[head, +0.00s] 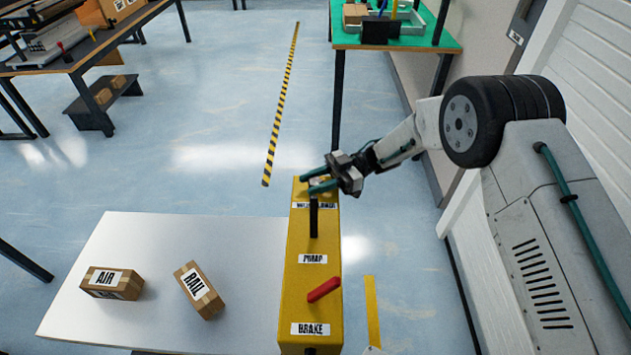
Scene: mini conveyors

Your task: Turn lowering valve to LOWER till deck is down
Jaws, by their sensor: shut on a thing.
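A yellow control box (311,265) runs along the right edge of the white deck (140,235). My gripper (311,183) is at the far end of the box, its teal fingers shut on the lowering valve there. The fingers hide most of the valve, so I cannot tell which way it points. The label below it is partly covered and too small to read. A black upright lever (314,215) stands above the PUMP label, and a red handle (324,290) lies tilted above the BRAKE label. I cannot tell the deck's height.
Two cartons, AIR (112,283) and RAIL (198,290), lie on the deck. A green-topped table (430,44) stands at the back right, a workbench (90,48) at the back left. A striped floor line (281,100) runs between them. A wall is on the right.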

